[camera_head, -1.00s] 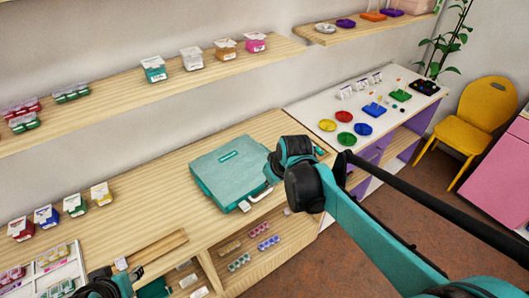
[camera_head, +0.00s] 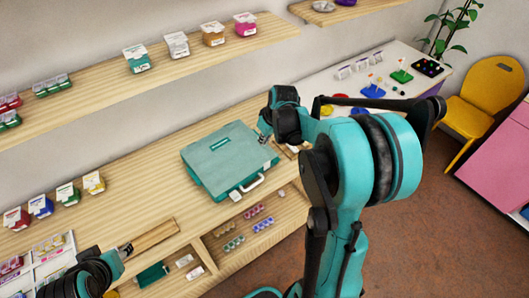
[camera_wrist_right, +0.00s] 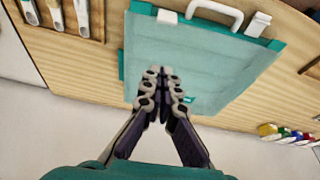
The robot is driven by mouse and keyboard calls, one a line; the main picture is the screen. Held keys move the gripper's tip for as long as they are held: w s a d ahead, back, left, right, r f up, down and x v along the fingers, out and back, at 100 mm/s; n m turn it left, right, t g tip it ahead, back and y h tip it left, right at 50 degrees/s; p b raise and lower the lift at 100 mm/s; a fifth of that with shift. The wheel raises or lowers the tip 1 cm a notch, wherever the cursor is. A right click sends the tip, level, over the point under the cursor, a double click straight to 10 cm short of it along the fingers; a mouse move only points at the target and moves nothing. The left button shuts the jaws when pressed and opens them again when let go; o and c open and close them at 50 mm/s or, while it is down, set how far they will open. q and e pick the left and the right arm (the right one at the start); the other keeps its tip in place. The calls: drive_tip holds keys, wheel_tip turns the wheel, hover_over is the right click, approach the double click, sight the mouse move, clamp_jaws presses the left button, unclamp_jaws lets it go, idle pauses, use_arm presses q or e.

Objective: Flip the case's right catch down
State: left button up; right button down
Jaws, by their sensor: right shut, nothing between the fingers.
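The teal case (camera_head: 215,150) lies closed on the wooden bench, its white handle (camera_head: 252,184) facing the front edge. In the right wrist view the case (camera_wrist_right: 200,60) appears handle-up, with the handle (camera_wrist_right: 215,12) between two pale catches. The right catch (camera_wrist_right: 167,16) is on the left there, the other catch (camera_wrist_right: 258,24) on the right. I cannot tell the catches' exact positions. My right gripper (camera_wrist_right: 160,74) is shut and empty over the lid, behind the right catch and apart from it. In the head view it shows at the case's right side (camera_head: 263,138). My left gripper (camera_head: 127,249) is at lower left, its opening unclear.
A wooden strip (camera_head: 155,235) lies by my left gripper. Small boxes (camera_head: 42,205) stand at the bench's left, and more boxes stand on the shelf (camera_head: 100,80) above. A white table (camera_head: 420,55) with coloured dishes is at right.

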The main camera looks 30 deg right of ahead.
sight(263, 161)
drive_tip(key=b+x, duration=0.2)
drive_tip(key=x, duration=0.8)
drive_tip(key=shift+b, duration=0.3)
drive_tip(key=s, duration=0.3)
drive_tip(key=shift+s+d+r, duration=0.1)
drive_tip(key=shift+s+d, duration=0.05)
drive_tip(key=shift+d, duration=0.1)
drive_tip(key=shift+s, duration=0.4)
drive_tip(key=shift+s+d+t+b, duration=0.1)
drive_tip(key=shift+s+t+b, duration=0.1)
drive_tip(key=shift+t+b, duration=0.25)
